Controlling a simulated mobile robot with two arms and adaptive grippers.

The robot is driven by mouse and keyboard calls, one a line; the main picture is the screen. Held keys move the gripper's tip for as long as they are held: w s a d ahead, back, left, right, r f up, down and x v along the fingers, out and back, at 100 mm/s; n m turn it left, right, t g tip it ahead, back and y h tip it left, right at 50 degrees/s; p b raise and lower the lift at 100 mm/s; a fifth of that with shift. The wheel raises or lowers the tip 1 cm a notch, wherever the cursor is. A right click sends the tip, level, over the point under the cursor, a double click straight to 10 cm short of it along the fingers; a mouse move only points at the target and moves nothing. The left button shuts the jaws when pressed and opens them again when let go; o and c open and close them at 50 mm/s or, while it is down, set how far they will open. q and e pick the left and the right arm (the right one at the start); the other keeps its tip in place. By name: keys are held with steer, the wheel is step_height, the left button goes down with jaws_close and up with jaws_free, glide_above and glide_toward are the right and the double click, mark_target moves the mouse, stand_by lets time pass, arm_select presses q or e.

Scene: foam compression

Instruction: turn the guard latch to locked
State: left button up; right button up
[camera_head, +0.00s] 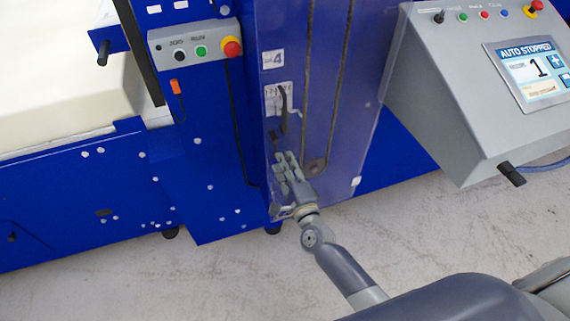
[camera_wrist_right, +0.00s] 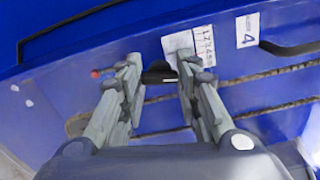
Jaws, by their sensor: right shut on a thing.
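The guard latch (camera_wrist_right: 158,75) is a small black piece with a pale mark, seen in the right wrist view on the blue machine face. My right gripper (camera_wrist_right: 160,66) has a fingertip on each side of it and is shut on it. In the head view my right gripper (camera_head: 284,158) reaches up to the lower part of the blue guard (camera_head: 345,130). The fingers hide most of the latch there, and I cannot tell which way it is turned. My left gripper is not in view.
A black handle (camera_head: 284,108) stands out above the gripper, near a white scale label (camera_head: 272,98). A grey button box (camera_head: 194,46) is at upper left. A grey console (camera_head: 465,100) with a screen reading "AUTO STOPPED" is at right. Cream foam (camera_head: 70,90) lies at far left.

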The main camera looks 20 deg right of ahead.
steer(key=shift+n, duration=1.1)
steer(key=o, duration=1.1)
steer(key=s, duration=1.2)
steer(key=shift+d, duration=0.2)
